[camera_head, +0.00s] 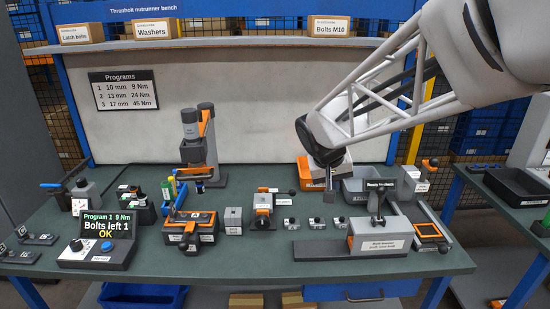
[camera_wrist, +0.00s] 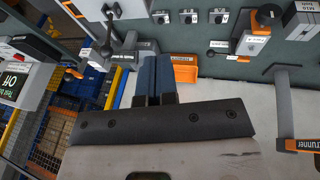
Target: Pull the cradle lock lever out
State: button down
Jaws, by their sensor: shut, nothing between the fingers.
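My gripper (camera_head: 328,182) hangs over the back middle of the bench, fingers pointing down. In the wrist view its blue fingers (camera_wrist: 155,78) are together with nothing between them. A small grey and orange fixture (camera_head: 263,203) stands left of my gripper, apart from it. It has a dark lever ending in a black ball (camera_head: 292,192); I take this for the cradle lock lever, but its label is too small to read. The fixture also shows in the wrist view (camera_wrist: 252,46), to the right of the fingers. The gripper touches no lever.
Several small grey blocks (camera_head: 315,223) stand in front of my gripper. A grey block with a T-handle (camera_head: 380,238) is at front right. An orange bin (camera_head: 312,184) and a grey bin (camera_head: 362,196) are close by. A tall grey post with a tool (camera_head: 205,150) stands left.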

jog(key=w+a+f, duration=0.3)
jog(key=w, duration=0.5)
jog(key=w+a+f, duration=0.3)
jog(key=w, duration=0.4)
jog(key=n+t+h, duration=0.1)
jog(key=t, duration=0.1)
send_near(294, 191)
jog(key=a+r, duration=0.1)
jog(key=a, duration=0.3)
jog(key=shift+s+a+r, duration=0.1)
jog(key=shift+s+r, duration=0.05)
jog(key=shift+s, duration=0.1)
jog(key=x, duration=1)
jog(key=shift+d, duration=1.8)
